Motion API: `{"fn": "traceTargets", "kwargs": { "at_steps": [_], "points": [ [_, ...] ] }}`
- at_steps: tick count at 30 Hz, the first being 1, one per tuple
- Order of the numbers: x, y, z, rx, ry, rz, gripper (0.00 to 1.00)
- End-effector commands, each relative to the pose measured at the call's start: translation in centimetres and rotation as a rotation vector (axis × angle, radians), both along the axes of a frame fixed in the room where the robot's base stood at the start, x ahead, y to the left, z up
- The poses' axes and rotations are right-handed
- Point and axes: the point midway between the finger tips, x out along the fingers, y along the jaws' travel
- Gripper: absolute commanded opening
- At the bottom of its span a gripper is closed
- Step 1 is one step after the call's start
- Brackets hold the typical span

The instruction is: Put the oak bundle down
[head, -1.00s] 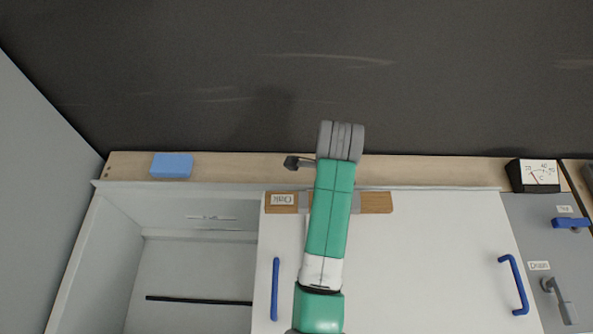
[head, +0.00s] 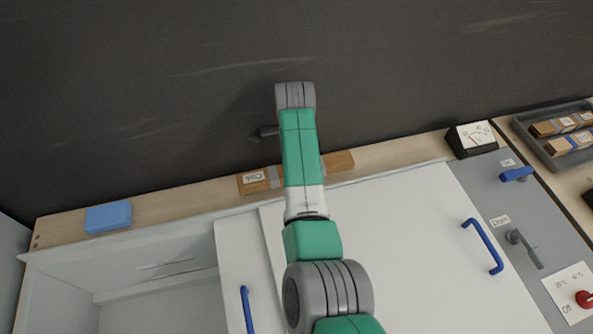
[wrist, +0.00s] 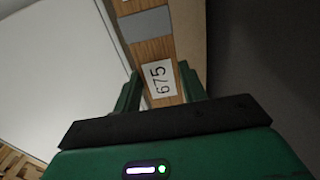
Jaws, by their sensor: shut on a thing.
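The oak bundle (head: 253,182) is a long wooden piece with a grey band and a white label, too small to read surely. In the head view it lies lengthwise over the wooden ledge (head: 190,197) below the dark wall, with its middle hidden by my arm. In the wrist view the bundle (wrist: 155,52) shows a grey band and a label reading 675. My gripper (wrist: 160,82) is shut on it, one finger on each side. My fingers are hidden in the head view. I cannot tell whether the bundle touches the ledge.
A blue block (head: 108,217) sits on the ledge at left and a dial gauge (head: 472,138) at right. The ledge between block and bundle is clear. A tray (head: 548,152) with labelled bundles lies far right. White panels with blue handles (head: 484,246) are in front.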

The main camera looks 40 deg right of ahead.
Motion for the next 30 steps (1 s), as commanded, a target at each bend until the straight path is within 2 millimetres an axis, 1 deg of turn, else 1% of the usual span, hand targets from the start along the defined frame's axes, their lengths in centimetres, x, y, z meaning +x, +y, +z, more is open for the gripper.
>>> {"fn": "traceTargets", "kwargs": {
  "at_steps": [1,3,7,11,14,16,18,24,29,30],
  "points": [
    [0.4,-0.6,-0.4,0.0,-0.001,0.0,0.1],
    [0.8,-1.3,-0.4,0.0,-0.001,0.0,0.1],
    [1.1,-1.8,-0.2,0.0,-0.001,0.001,0.1],
    [1.1,-1.8,-0.4,0.0,0.0,0.001,0.1],
    [1.1,-1.8,-1.8,0.0,0.0,0.001,0.1],
    [1.1,-1.8,-3.1,0.001,0.002,0.001,0.1],
    [1.1,-1.8,-3.9,0.0,0.0,0.001,0.1],
    [1.1,-1.8,-3.7,0.0,-0.001,0.001,0.1],
    [1.1,-1.8,-4.2,0.0,0.0,0.001,0.1],
    [1.1,-1.8,-4.1,0.0,0.0,0.001,0.49]
  ]
}}
